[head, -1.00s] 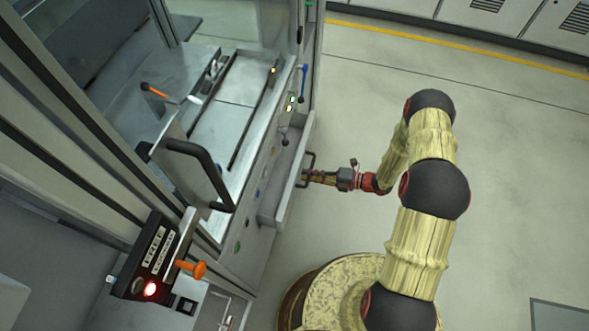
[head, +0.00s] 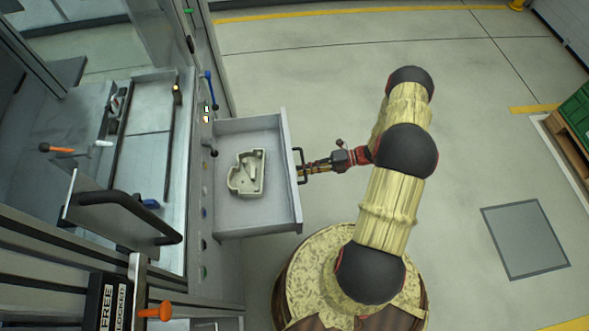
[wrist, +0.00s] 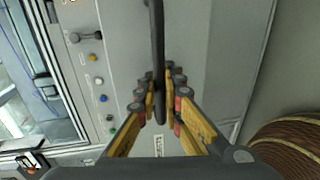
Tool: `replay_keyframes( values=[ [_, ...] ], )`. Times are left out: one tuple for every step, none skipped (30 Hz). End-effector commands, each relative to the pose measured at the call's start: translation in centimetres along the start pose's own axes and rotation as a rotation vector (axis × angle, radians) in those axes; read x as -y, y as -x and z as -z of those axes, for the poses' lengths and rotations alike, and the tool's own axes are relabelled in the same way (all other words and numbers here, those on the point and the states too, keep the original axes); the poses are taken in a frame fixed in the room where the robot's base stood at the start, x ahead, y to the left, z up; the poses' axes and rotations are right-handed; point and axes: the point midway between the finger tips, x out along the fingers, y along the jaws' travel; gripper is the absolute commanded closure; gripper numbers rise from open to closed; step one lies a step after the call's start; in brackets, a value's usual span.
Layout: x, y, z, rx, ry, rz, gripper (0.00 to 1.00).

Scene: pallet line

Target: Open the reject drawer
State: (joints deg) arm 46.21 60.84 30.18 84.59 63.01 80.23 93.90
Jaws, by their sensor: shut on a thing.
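The reject drawer (head: 232,217) is a grey metal drawer pulled well out of the machine front in the head view. A pale, irregular cast part (head: 247,173) lies inside it. The drawer's dark bar handle (head: 299,165) is on its outer front face. My gripper (head: 303,170) is at that handle, reaching in from the right. In the wrist view, the handle (wrist: 157,60) runs down between the fingers of my gripper (wrist: 162,105), which is shut on it.
The machine front with coloured buttons (head: 204,213) is left of the drawer. A panel with an orange knob (head: 157,311) is at the lower left. Open floor (head: 480,130) lies to the right, with a green crate on a pallet (head: 577,122) at the far right.

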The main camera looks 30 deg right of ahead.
Motion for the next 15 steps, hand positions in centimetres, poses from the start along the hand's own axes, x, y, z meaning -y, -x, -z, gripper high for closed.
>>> replay_keyframes(
  values=[
    [0.16, 0.21, 0.04, 0.0, -0.001, 0.002, 1.0],
    [0.18, 0.31, 0.04, 0.0, -0.001, 0.002, 1.0],
    [0.19, 0.4, 0.04, 0.0, -0.001, 0.002, 1.0],
    [0.2, 0.46, 0.04, 0.0, -0.001, 0.002, 1.0],
    [0.21, 0.49, 0.04, 0.0, -0.001, 0.002, 1.0],
    [0.21, 0.51, 0.04, 0.0, -0.001, 0.002, 1.0],
    [0.21, 0.52, 0.03, 0.0, -0.001, 0.002, 1.0],
    [0.2, 0.52, 0.03, 0.0, -0.001, 0.002, 1.0],
    [0.2, 0.51, 0.03, 0.0, -0.001, 0.002, 1.0],
    [0.2, 0.51, 0.03, 0.0, -0.001, 0.002, 1.0],
    [0.2, 0.5, 0.03, 0.0, -0.001, 0.002, 1.0],
    [0.2, 0.5, 0.02, 0.0, -0.001, 0.002, 1.0],
    [0.2, 0.5, 0.02, 0.0, -0.001, 0.002, 1.0],
    [0.19, 0.49, 0.02, 0.0, 0.0, 0.002, 1.0],
    [0.19, 0.49, 0.02, 0.0, 0.0, 0.002, 0.9]
  ],
)
